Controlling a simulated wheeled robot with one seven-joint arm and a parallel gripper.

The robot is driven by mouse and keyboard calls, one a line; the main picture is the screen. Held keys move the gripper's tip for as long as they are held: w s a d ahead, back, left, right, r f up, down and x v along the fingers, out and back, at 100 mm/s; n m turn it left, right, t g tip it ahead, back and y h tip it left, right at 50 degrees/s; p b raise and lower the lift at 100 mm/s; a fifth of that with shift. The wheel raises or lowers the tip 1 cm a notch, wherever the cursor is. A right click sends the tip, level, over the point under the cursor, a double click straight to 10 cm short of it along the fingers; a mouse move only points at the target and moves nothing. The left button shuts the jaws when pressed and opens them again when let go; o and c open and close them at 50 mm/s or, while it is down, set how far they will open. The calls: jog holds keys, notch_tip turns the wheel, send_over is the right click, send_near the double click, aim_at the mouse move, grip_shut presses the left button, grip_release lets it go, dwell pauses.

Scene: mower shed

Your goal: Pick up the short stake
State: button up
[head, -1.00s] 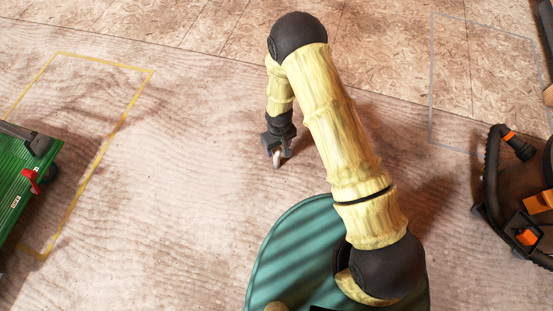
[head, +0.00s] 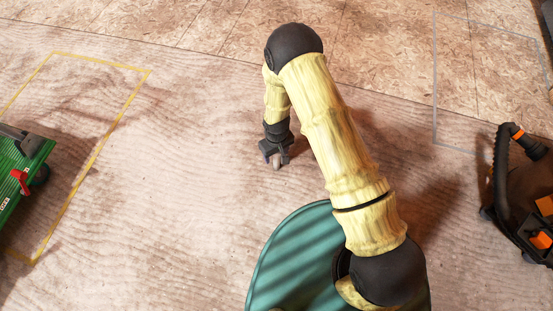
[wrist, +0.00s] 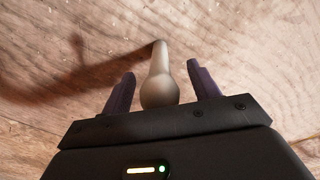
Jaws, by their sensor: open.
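The short stake (wrist: 159,80) is a pale grey-beige rod with a rounded near end, on the wooden floor in the wrist view. My gripper (wrist: 161,85) is open, with one dark finger on each side of the stake's rounded end. There is a visible gap between the stake and each finger. In the head view only a small pale bit of the stake (head: 276,163) shows at the tip of my gripper (head: 276,158). The rest of it is hidden there by the gripper.
A green machine (head: 22,180) stands at the left edge, by a yellow floor outline (head: 100,148). A black and orange machine (head: 525,200) stands at the right, near a grey floor outline (head: 434,90). The floor around my gripper is clear.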

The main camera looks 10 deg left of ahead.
jog(key=shift+c, duration=0.4)
jog(key=c, duration=1)
jog(key=shift+r, duration=0.1)
notch_tip(320, 180, up, 10)
jog(key=p, duration=0.6)
